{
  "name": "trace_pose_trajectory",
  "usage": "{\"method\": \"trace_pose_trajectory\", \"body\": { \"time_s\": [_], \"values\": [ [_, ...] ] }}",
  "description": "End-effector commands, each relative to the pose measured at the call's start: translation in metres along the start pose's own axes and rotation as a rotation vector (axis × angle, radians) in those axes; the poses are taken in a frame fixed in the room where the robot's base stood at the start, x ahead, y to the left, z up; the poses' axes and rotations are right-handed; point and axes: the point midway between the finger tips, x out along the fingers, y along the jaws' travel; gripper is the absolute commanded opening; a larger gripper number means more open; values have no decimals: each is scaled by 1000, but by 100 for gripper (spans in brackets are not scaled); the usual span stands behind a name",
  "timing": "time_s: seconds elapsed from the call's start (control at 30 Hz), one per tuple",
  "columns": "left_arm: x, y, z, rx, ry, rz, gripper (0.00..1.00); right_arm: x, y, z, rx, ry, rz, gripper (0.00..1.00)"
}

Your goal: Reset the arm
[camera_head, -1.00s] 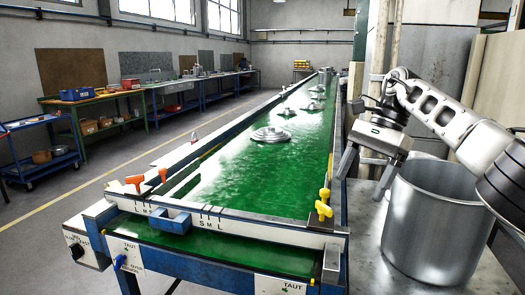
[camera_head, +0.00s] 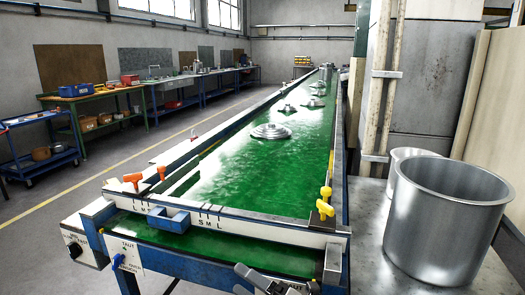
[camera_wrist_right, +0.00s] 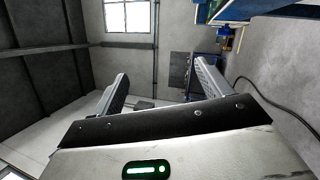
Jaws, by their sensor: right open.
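My right gripper (camera_head: 268,281) shows only in part at the bottom edge of the head view, in front of the conveyor's near end. In the right wrist view its two fingers (camera_wrist_right: 163,80) stand wide apart with nothing between them. They face the room's wall and a window, tilted in the picture. My left gripper is in neither view. A large open metal pot (camera_head: 447,225) stands upright on the grey table at the right, clear of my gripper. A smaller pot (camera_head: 404,157) stands behind it, partly hidden.
A long green conveyor (camera_head: 250,185) runs away from me, with several metal lids (camera_head: 271,132) on it. Orange and yellow knobs stick up at its near end. Workbenches (camera_head: 95,93) line the left wall, and a blue cart (camera_head: 50,165) stands at far left.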

Motion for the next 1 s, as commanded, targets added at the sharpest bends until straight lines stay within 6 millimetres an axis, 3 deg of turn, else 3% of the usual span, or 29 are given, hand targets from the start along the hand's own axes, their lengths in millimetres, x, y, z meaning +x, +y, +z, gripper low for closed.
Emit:
{"method": "trace_pose_trajectory", "body": {
  "time_s": [0.17, 0.3, 0.4, 0.5, 0.6, 0.7, 1.0],
  "values": [
    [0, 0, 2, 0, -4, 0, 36, -89, -46, -9, 666, -470, -88, 77],
    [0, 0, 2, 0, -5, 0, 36, -180, -80, -36, 1148, -838, -140, 77],
    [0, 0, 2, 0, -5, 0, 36, -235, -92, -63, 1407, -1053, -158, 77],
    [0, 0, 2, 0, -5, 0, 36, -274, -97, -86, 1583, -1213, -167, 77],
    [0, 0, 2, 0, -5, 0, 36, -297, -97, -102, 1685, -1311, -171, 77],
    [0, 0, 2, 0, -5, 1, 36, -306, -97, -109, 1727, -1354, -172, 77],
    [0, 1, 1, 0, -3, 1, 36, -307, -97, -110, 1730, -1357, -173, 77]
  ]
}}
